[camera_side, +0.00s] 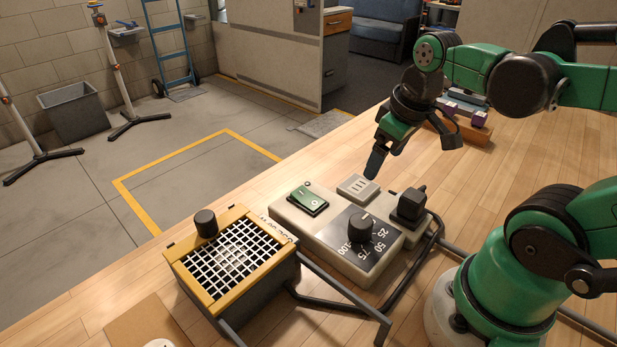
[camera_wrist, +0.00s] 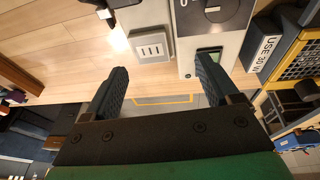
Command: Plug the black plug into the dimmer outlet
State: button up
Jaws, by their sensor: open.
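The black plug (camera_side: 409,205) stands upright on a light grey base beside the right end of the dimmer box (camera_side: 318,240). The pale slotted outlet (camera_side: 357,187) sits at the back edge of the box and looks empty. It also shows in the wrist view (camera_wrist: 151,46), just beyond and between my fingertips. My gripper (camera_side: 374,168) is open and empty, above and behind the outlet and back-left of the plug. In the wrist view my gripper (camera_wrist: 161,66) shows both fingers spread apart.
The box carries a black knob (camera_side: 360,228) and a green switch (camera_side: 308,199). A yellow-framed caged unit (camera_side: 232,258) stands at left. A dark cord (camera_side: 404,281) runs along the front. A wooden block with coloured items (camera_side: 462,125) lies behind my gripper. Bare table lies between.

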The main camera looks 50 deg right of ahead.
aim_at(414, 195)
jog(key=s+d+g, duration=0.2)
jog(key=s, duration=0.1)
jog(key=s+d+g+y, duration=0.1)
jog(key=shift+s+r, duration=0.25)
jog(key=shift+s, duration=0.15)
jog(key=shift+f, duration=4.55)
grip_shut()
jog(key=shift+r, duration=0.1)
